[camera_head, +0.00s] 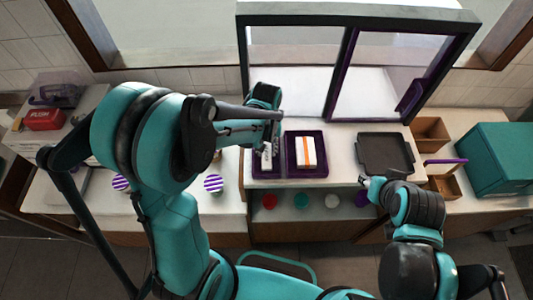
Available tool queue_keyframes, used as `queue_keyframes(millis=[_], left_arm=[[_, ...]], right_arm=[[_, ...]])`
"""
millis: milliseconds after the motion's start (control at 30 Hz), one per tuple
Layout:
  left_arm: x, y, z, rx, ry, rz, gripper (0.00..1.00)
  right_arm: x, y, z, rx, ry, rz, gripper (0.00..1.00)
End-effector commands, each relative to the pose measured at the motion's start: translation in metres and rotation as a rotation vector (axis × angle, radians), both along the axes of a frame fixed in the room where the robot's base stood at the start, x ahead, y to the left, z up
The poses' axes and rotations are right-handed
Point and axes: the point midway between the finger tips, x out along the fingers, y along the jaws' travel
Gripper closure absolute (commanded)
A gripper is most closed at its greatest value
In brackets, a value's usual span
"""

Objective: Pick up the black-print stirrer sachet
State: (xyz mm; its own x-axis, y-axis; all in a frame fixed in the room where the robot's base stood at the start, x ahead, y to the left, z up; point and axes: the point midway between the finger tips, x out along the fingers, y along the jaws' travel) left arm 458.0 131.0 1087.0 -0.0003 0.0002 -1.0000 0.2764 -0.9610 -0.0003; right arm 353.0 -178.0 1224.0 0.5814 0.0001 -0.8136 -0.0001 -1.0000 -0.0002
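A white sachet with dark print (266,158) stands in the left purple tray (256,174) on the white counter. A white sachet with an orange stripe (306,152) is in the right purple tray (289,174). My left gripper (270,138) is above the left tray, pointing down at the dark-print sachet. My forearm hides part of it, and I cannot tell whether its fingers are open, or whether they touch the sachet. My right gripper (367,182) is low at the counter's front edge, in front of the black tray. Its fingers are too small to read.
A black tray (386,153) lies right of the purple trays. Wooden boxes (431,132) and a teal box (497,160) stand further right. A dark-framed glass screen (350,75) rises behind. Striped cups (214,184) stand left, and several coloured round things (301,201) sit below the counter's front edge.

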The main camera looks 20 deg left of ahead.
Motion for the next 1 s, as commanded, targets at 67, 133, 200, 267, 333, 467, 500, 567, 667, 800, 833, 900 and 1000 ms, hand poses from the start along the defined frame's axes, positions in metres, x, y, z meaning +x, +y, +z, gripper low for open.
queue_keyframes(millis=[67, 133, 200, 267, 333, 467, 500, 567, 667, 800, 833, 900, 1000], left_arm=[[0.0, 0.0, 0.0, 0.0, 0.0, 0.0, 0.83], [0.0, 0.0, 0.0, 0.0, 0.0, 0.0, 0.83], [0.0, 0.0, 0.0, 0.0, 0.0, 0.0, 0.83], [0.0, 0.0, 0.001, 0.0, 0.0, 0.0, 0.83], [0.0, 0.0, 0.003, 0.0, 0.0, 0.0, 0.83], [0.0, 0.0, 0.012, 0.0, 0.0, 0.0, 0.83], [0.0, 0.0, 0.017, 0.0, 0.0, 0.0, 0.83], [0.0, 0.0, 0.027, 0.0, 0.0, 0.0, 0.83], [-0.002, -0.003, 0.046, 0.0, 0.0, -0.002, 0.83], [-0.021, -0.03, 0.063, 0.0, 0.0, -0.006, 0.83], [-0.025, -0.036, 0.067, 0.0, 0.0, -0.007, 0.83], [-0.033, -0.048, 0.076, 0.0, 0.0, -0.007, 0.83], [-0.044, -0.063, 0.087, 0.0, 0.0, -0.005, 0.83]], right_arm=[[0.0, 0.0, 0.0, 0.0, 0.0, 0.0, 0.6], [0.0, 0.0, 0.0, 0.0, 0.0, 0.0, 0.6], [0.0, 0.0, 0.0, 0.0, 0.0, 0.0, 0.6], [0.0, 0.0, 0.0, 0.0, 0.0, 0.0, 0.6], [0.0, 0.0, 0.0, 0.0, 0.0, 0.0, 0.6], [0.0, 0.0, 0.002, 0.0, 0.0, 0.0, 0.6], [0.0, 0.0, 0.003, 0.0, 0.0, 0.0, 0.6], [0.0, 0.0, 0.004, 0.0, 0.0, 0.0, 0.6], [0.0, 0.0, 0.007, 0.0, 0.0, 0.0, 0.6], [0.0, 0.0, 0.008, 0.0, 0.0, 0.0, 0.6], [0.0, 0.0, 0.009, 0.0, 0.0, 0.0, 0.6], [0.0, 0.0, 0.01, 0.0, 0.0, 0.0, 0.6], [0.0, 0.0, 0.011, 0.0, 0.0, 0.0, 0.6]])
